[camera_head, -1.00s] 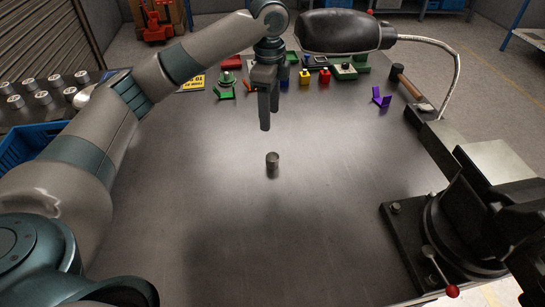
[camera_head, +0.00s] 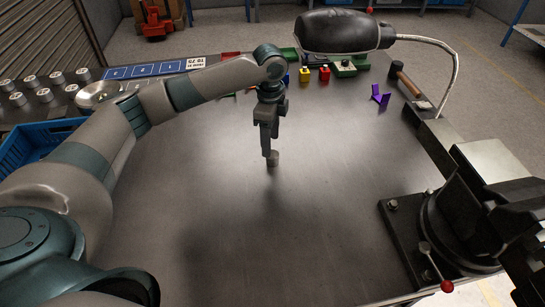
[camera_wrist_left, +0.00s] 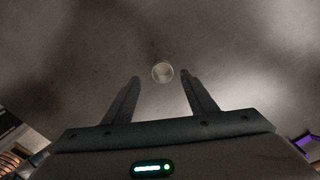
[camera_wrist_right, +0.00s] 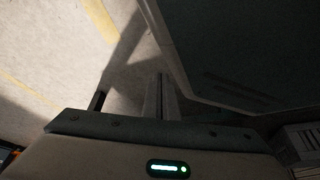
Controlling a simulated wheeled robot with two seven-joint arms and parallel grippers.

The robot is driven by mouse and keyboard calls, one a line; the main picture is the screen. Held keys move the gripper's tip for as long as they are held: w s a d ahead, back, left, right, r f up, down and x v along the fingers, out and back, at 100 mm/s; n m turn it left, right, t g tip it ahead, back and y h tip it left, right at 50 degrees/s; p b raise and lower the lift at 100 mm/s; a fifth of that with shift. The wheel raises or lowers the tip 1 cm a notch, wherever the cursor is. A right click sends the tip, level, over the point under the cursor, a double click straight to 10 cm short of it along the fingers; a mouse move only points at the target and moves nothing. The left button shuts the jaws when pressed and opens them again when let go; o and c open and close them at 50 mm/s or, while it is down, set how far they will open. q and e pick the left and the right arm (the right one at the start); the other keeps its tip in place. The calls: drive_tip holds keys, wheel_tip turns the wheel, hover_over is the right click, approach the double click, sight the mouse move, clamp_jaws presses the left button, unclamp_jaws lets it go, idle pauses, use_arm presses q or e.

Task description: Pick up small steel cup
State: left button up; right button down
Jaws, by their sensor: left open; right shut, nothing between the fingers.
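The small steel cup (camera_head: 273,159) stands on the dark metal table near its middle. In the left wrist view the cup (camera_wrist_left: 162,72) shows from above as a round rim, centred between the two finger tips. My left gripper (camera_head: 267,153) is open, points down and is right at the cup, its fingers partly covering it in the head view. I cannot tell how far down the fingers reach beside the cup. My right gripper (camera_wrist_right: 160,78) shows in the right wrist view, shut and empty, away from the cup.
Yellow, red, green and purple parts (camera_head: 380,95) line the table's far side. A hammer (camera_head: 405,82) lies at the far right. A black vise (camera_head: 455,230) stands at the right edge. A blue crate (camera_head: 38,142) is at the left. The table around the cup is clear.

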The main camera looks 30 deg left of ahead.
sight(272, 154)
use_arm(q)
drive_tip(key=shift+f, duration=0.85)
drive_tip(key=shift+w+d+f+p, duration=0.1)
drive_tip(key=shift+f+p, duration=0.25)
drive_tip(key=shift+f, duration=0.1)
wheel_tip(272, 154, down, 4)
drive_tip(key=shift+w+d+f+p, duration=0.1)
drive_tip(key=shift+w+f+p, duration=0.1)
drive_tip(key=shift+p, duration=0.35)
drive_tip(key=c, duration=1)
drive_tip(key=shift+c, duration=0.7)
use_arm(e)
drive_tip(key=s+d+f+g, duration=0.1)
drive_tip(key=s+d, duration=0.2)
drive_tip(key=s, duration=0.3)
drive_tip(key=shift+g+h, duration=0.3)
